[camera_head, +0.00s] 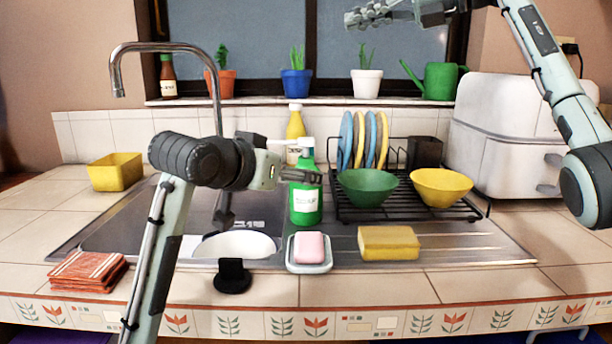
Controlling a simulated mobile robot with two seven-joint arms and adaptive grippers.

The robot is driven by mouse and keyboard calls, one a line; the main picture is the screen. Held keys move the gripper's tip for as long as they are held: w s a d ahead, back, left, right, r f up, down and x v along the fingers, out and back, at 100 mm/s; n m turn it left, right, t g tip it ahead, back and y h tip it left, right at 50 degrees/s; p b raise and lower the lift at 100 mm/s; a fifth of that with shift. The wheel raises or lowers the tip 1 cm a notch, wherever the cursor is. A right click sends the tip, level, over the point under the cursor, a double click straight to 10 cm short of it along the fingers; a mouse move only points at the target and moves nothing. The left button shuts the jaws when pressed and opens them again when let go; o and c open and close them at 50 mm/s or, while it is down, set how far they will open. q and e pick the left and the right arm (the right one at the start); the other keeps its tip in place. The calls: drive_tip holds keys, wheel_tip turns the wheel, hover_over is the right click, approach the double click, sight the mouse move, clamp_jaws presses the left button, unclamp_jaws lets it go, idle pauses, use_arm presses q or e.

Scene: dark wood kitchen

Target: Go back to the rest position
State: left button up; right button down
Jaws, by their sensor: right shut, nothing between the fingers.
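My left arm comes up from the bottom left, and my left gripper (316,177) points right, in front of the green bottle (306,205) by the sink. I see its fingers nearly edge-on, so its opening and any contact with the bottle are unclear. My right arm comes in from the right, and my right gripper (352,19) is raised high in front of the window, pointing left. It is shut and empty.
A sink (130,225) with a tall tap (117,75) lies left of centre. A dish rack (400,207) holds plates and bowls. A soap dish (309,266), yellow sponge (389,243), folded cloths (88,271) and white appliance (500,150) stand around. The front counter strip is mostly clear.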

drive_tip(key=d+r+m+t, duration=0.3)
drive_tip(key=d+m+t, duration=0.2)
drive_tip(key=d, duration=0.9)
drive_tip(key=d+r+m+t, duration=0.2)
drive_tip(key=d+m+t, duration=0.4)
drive_tip(key=d, duration=0.9)
drive_tip(key=shift+d+r+t+y, duration=0.25)
drive_tip(key=shift+r+t+y, duration=0.05)
drive_tip(key=shift+r+y, duration=0.1)
